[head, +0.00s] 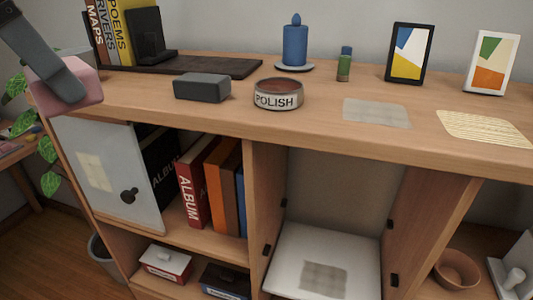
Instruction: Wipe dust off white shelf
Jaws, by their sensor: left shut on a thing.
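My left gripper (66,88) comes in from the upper left, shut on a pink block (90,86), perhaps a sponge. It holds the block near the left end of the wooden top. The white shelf (292,250) is in the middle compartment below the top, between wooden uprights. A grey patch (324,278), which looks like dust, lies on its front part. The block is well to the upper left of this shelf, apart from it. My right gripper is not in view.
On the wooden top (225,117) are a grey block (202,87), a POLISH tin (278,94), a blue candle (295,44), a small bottle (344,65) and two frames. Grey (376,112) and yellowish (487,127) patches lie there too. A white panel (95,170) stands at left, beside albums.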

